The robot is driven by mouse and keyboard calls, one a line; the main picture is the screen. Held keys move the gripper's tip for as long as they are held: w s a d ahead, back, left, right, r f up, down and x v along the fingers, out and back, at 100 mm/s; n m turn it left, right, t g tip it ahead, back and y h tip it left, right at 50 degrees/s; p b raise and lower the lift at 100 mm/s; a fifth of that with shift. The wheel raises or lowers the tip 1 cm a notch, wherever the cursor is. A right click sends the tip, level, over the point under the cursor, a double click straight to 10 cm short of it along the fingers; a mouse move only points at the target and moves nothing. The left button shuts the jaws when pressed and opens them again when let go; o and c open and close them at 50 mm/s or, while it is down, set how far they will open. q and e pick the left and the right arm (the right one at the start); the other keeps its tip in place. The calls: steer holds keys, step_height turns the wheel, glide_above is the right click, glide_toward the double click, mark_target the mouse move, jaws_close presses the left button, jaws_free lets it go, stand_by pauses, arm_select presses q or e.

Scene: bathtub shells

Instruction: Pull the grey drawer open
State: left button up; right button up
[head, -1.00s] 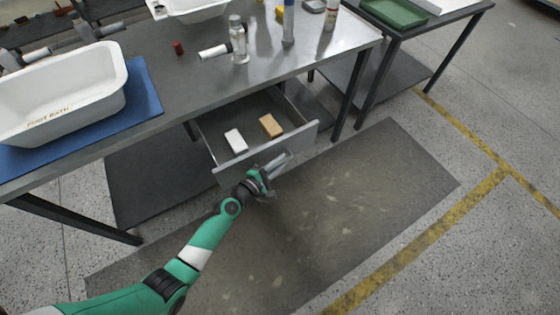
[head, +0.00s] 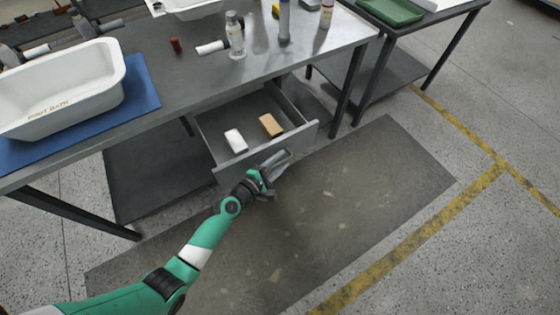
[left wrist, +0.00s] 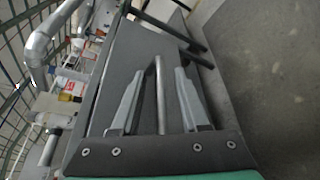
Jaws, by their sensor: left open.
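The grey drawer (head: 222,174) under the long table is pulled out, showing its interior. A white block (head: 235,141) and a tan block (head: 270,125) lie inside it. My left gripper (head: 285,156) is at the outside of the drawer front, near its middle. In the left wrist view, the fingers of my left gripper (left wrist: 161,74) are apart, one on each side of a grey handle bar (left wrist: 160,100). I cannot tell whether they touch the bar. My right gripper is not in view.
The table (head: 185,85) carries a white foot bath (head: 75,85) on a blue mat (head: 145,95), and several bottles. A second table with a green tray (head: 392,12) stands at the right. The floor in front of the drawer is clear.

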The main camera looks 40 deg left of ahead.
arm_select(q)
steer(key=shift+s+r, duration=0.1)
steer(key=shift+s, duration=0.2)
steer(key=p+v, duration=0.2)
steer(key=v, duration=0.9)
steer(key=shift+p, duration=0.4)
